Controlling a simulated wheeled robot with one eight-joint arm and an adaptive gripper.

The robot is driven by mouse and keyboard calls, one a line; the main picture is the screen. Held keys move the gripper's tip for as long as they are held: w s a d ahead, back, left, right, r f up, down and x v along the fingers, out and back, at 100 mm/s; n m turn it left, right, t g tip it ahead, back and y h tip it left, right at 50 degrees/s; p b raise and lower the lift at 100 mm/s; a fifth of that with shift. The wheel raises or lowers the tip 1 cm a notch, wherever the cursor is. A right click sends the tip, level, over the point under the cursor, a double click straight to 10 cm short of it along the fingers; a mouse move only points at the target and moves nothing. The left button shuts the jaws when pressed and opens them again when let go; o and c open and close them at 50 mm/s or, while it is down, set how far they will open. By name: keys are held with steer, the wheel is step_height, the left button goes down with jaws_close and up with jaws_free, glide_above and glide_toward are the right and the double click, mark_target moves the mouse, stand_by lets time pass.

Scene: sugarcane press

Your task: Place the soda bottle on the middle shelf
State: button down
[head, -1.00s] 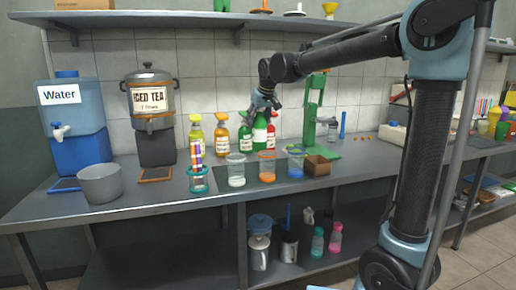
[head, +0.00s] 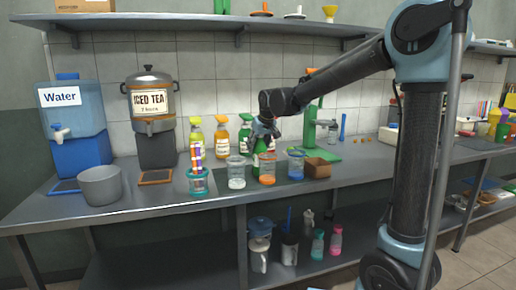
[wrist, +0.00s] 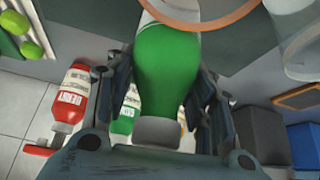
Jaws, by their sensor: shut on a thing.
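The soda bottle is green with a grey cap. In the head view the bottle (head: 258,152) is upright behind the front row of cups, partly hidden by my gripper and a cup. My gripper (head: 264,133) is shut around its upper part. In the wrist view the green bottle (wrist: 168,65) sits between both fingers, cap towards the palm; its base is out of view. Whether it touches the counter I cannot tell. The grey counter (head: 130,207) lies between a high wall shelf (head: 180,20) and a low shelf (head: 190,265).
Cups with white (head: 237,180), orange (head: 267,177) and blue (head: 296,169) contents stand close to the bottle. Spray bottles (head: 221,138) and a red bottle (wrist: 70,98) stand behind. A green press (head: 310,125) is to the right. The low shelf's left part is bare.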

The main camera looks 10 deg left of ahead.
steer(key=c, duration=0.7)
jaws_free()
steer(key=shift+f, duration=0.1)
steer(key=shift+c, duration=0.2)
